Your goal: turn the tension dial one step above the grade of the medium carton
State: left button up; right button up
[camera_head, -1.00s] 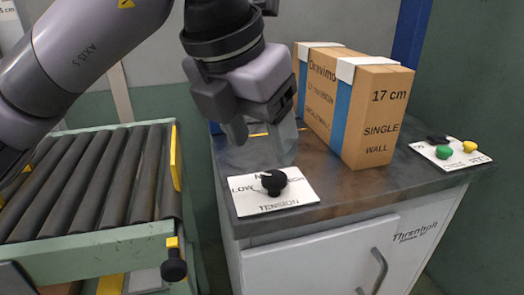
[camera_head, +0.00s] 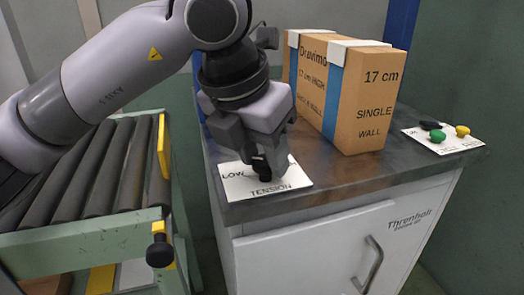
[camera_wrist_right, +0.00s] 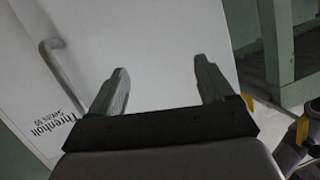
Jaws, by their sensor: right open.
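The tension dial's white plate (camera_head: 236,186) lies on the counter, with LOW and TENSION readable. Its black knob (camera_head: 263,170) is partly hidden by my left gripper (camera_head: 265,168), which points down over it with its fingertips at the knob. Whether the fingers grip the knob or stand apart around it I cannot tell. The dial's other marks are hidden behind the gripper. A brown carton (camera_head: 372,100) marked 17 cm and SINGLE WALL stands upright behind the dial. My right gripper (camera_wrist_right: 160,72) is open and empty in the right wrist view, facing the cabinet front.
A roller conveyor (camera_head: 90,226) with yellow parts stands at the left. A plate with green, yellow and black buttons (camera_head: 445,145) lies at the counter's right. The cabinet (camera_head: 310,245) has a curved door handle (camera_head: 374,264).

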pick_arm(q)
jog(key=c, duration=0.5)
